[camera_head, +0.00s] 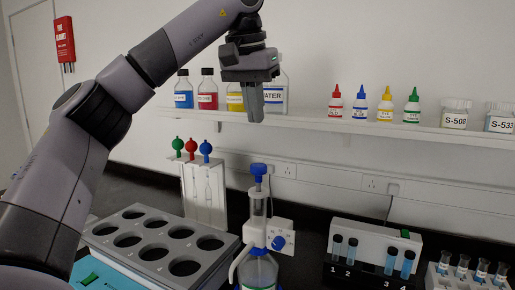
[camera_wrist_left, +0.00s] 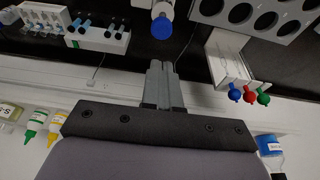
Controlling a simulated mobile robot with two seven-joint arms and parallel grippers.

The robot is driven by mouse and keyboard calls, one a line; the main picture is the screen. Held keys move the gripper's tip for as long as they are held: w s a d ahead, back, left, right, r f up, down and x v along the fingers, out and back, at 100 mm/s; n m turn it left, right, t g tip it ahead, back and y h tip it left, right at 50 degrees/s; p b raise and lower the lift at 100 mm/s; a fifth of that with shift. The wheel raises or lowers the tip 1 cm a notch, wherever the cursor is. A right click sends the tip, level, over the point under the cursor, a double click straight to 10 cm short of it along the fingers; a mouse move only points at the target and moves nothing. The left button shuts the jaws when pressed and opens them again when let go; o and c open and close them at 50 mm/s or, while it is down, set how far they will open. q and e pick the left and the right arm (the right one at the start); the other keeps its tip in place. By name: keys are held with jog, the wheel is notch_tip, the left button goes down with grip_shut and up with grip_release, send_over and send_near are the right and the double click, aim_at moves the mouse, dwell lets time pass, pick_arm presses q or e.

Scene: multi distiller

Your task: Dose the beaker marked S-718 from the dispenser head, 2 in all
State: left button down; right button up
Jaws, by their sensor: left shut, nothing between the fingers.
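The bottle-top dispenser (camera_head: 259,225) stands on the bench at the lower middle in the head view. It has a blue cap on top, a clear barrel, a white body and a curved spout on its left side. Its blue top also shows in the left wrist view (camera_wrist_left: 161,28). My left gripper (camera_head: 257,118) is shut and empty, fingers pointing down, above the dispenser and apart from it. The gripper fingers also show in the left wrist view (camera_wrist_left: 161,66). No beaker marked S-718 can be made out. My right gripper is out of view.
A grey rack with round holes (camera_head: 160,228) stands left of the dispenser, with a pipette stand (camera_head: 187,185) behind it. A tube block (camera_head: 372,245) stands to the right. The wall shelf (camera_head: 310,122) holds bottles and labelled containers, including S-508 (camera_head: 455,114).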

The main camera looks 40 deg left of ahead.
pick_arm(q)
send_over(258, 165)
notch_tip(258, 165, down, 6)
jog(key=shift+f, duration=0.1)
jog(key=shift+s+f, duration=0.1)
jog(key=shift+f, duration=0.9)
jog(key=shift+f+b, duration=0.3)
jog(key=shift+f, duration=1.1)
jog(key=v, duration=0.7)
jog(key=shift+r, duration=0.2)
jog(key=shift+s, duration=0.1)
